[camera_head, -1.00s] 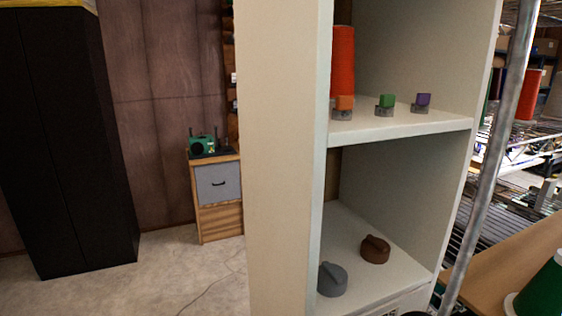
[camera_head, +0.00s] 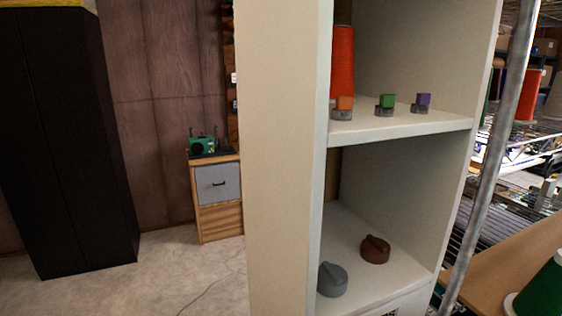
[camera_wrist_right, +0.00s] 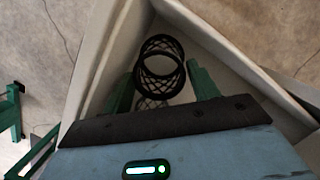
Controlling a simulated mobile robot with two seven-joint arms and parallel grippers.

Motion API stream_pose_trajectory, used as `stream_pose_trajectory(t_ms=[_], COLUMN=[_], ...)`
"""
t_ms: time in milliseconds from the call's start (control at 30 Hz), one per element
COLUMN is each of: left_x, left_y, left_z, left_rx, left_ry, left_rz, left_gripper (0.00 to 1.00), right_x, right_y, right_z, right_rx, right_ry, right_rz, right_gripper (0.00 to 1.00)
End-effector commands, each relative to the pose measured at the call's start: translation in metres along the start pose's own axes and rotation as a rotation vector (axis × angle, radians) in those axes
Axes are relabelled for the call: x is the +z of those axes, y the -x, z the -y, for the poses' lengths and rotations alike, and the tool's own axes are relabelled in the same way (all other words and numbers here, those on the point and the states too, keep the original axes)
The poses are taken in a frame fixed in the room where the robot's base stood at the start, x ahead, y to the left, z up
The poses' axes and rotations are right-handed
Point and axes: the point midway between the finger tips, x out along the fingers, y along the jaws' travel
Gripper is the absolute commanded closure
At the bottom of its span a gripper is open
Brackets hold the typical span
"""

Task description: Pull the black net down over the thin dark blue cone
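The black net (camera_wrist_right: 168,48) shows in the right wrist view as an open mesh tube with dark rings. It is within a white-walled box-like space (camera_wrist_right: 112,45). My right gripper (camera_wrist_right: 160,70) has its two green fingers apart, one on each side of the net. The fingertips are close to the net's sides; whether they touch it is hard to tell. I see no thin dark blue cone in either view. Neither gripper shows in the head view, and my left gripper is not clearly seen anywhere.
A cream shelf unit (camera_head: 275,150) fills the head view's middle, holding an orange cone (camera_head: 342,62), small coloured blocks and two knobs. A metal post (camera_head: 500,130), wooden table (camera_head: 505,265) and green cone (camera_head: 543,292) are at right. A black cabinet (camera_head: 65,140) stands left.

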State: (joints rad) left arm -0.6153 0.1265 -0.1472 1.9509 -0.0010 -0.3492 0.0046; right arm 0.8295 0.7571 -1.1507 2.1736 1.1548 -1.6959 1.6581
Motion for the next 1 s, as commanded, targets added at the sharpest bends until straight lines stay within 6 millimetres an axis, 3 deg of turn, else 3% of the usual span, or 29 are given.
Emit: stream_pose_trajectory(t_ms=[333, 1000], left_x=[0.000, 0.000], left_y=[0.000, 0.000], left_z=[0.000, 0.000], left_rx=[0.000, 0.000], left_ry=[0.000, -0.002], left_rz=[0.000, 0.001], left_gripper=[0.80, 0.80], right_x=[0.001, 0.012], right_y=[0.005, 0.061], right_z=[0.000, 0.001], right_rx=[-0.001, -0.002], right_ry=[0.000, 0.001], right_rz=[-0.001, -0.002], right_gripper=[0.51, 0.51])
